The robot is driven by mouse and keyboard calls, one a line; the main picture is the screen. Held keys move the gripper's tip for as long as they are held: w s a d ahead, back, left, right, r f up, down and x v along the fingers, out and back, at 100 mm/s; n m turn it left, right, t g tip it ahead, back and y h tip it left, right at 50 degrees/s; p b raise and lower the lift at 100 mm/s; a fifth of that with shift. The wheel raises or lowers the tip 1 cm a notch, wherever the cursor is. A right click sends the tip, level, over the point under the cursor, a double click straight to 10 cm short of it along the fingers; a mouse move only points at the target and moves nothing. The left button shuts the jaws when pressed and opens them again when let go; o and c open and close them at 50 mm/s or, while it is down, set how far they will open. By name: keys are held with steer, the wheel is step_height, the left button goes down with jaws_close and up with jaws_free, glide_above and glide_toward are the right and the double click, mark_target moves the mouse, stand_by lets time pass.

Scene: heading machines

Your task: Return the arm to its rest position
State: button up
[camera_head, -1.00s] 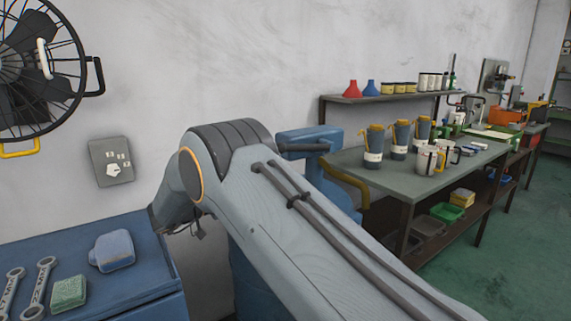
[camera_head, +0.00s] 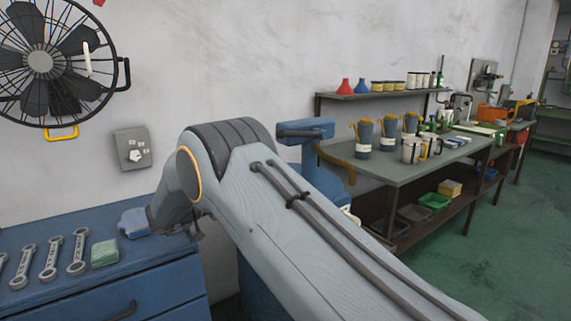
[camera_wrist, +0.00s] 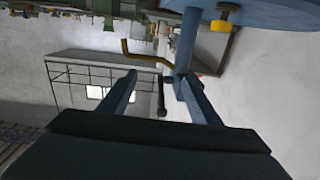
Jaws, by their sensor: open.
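My arm fills the middle of the head view, with its wide grey link running from the elbow down to the lower right. A darker part of it hangs on the left side of the elbow. My gripper is not visible in the head view. In the wrist view my gripper (camera_wrist: 157,78) shows two blue-grey fingers spread apart. I see nothing held between them, only the distant room behind.
A blue tool cabinet (camera_head: 155,290) with wrenches (camera_head: 50,258) and a green sponge (camera_head: 104,252) stands at lower left. A workbench (camera_head: 400,167) with cups and mugs stands at right. A fan (camera_head: 40,62) hangs on the wall. Green floor (camera_head: 500,235) is clear at right.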

steer(key=w+d+r+n+t+y+b, duration=0.1)
steer(key=w+d+r+n+t+y, duration=0.15)
steer(key=w, duration=0.25)
steer(key=w+d+r+n+t+y, duration=0.1)
steer(key=w+d+n+t+y, duration=0.15)
steer(key=w+y, duration=0.2)
steer(key=d+f+n+g+y+b, duration=0.2)
steer(key=d+n+y, duration=0.1)
steer(key=d+y, duration=0.25)
steer(key=s+d+f+n+g, duration=0.1)
steer(key=s+d+f+g, duration=0.3)
steer(key=s, duration=1.1)
steer(key=s+d+f+g+y+b, duration=0.1)
steer(key=s+d+f+g, duration=0.4)
steer(key=s+d, duration=0.4)
steer(key=s+d+f+n+g+y+b, duration=0.1)
steer(key=s+d+f+g, duration=0.3)
steer(key=s, duration=1.8)
steer(key=d+f, duration=0.1)
steer(key=d, duration=0.1)
steer(key=shift+s+d+f+n+g, duration=0.15)
steer(key=shift+d+f+n+g, duration=0.15)
steer(key=shift+g, duration=0.1)
